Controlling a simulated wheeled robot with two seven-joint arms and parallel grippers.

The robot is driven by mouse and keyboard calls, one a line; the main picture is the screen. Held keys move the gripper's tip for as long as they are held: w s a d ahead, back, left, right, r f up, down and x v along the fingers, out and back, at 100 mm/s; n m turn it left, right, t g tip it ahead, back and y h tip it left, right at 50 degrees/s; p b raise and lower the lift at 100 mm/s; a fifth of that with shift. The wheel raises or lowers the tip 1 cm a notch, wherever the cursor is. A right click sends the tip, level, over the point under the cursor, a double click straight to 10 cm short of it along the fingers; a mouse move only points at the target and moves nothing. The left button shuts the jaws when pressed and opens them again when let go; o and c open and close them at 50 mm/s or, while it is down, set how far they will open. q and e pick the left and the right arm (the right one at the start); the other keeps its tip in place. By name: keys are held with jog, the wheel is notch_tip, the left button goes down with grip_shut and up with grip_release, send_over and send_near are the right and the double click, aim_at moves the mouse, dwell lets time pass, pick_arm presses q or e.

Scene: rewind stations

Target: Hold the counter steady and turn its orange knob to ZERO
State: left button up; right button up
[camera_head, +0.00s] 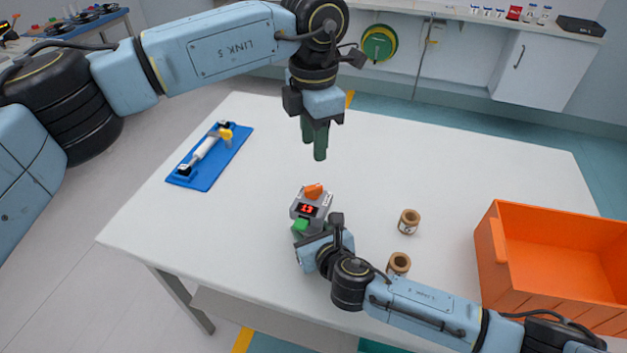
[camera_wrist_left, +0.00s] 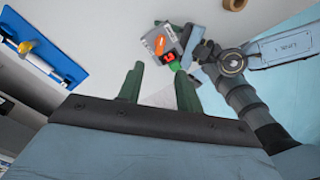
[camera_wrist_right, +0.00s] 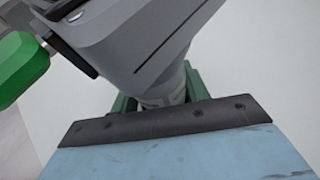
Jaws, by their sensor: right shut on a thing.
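The counter (camera_head: 325,204) is a small grey box on the white table, with a red display that seems to read 13. Its orange knob (camera_head: 313,191) is on top and a green button (camera_head: 300,225) is on its near side. My right gripper (camera_wrist_right: 158,100) is shut on a grey lower part of the counter; in the head view my right arm hides this grip. My left gripper (camera_head: 314,152) points down above and behind the counter, apart from the knob. In the left wrist view its fingers (camera_wrist_left: 160,75) are spread and empty, with the orange knob (camera_wrist_left: 160,44) beyond them.
Two brown spools, one (camera_head: 409,221) right of the counter and one (camera_head: 399,263) close behind my right forearm, stand on the table (camera_head: 470,165). An orange crate (camera_head: 490,255) is at the right. A blue tray (camera_head: 205,175) with a syringe-like tool lies at the left.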

aim_at(313, 187)
pick_arm(q)
notch_tip(313, 187, down, 11)
jog(key=shift+r, duration=0.15)
jog(key=shift+c, duration=0.3)
grip_shut()
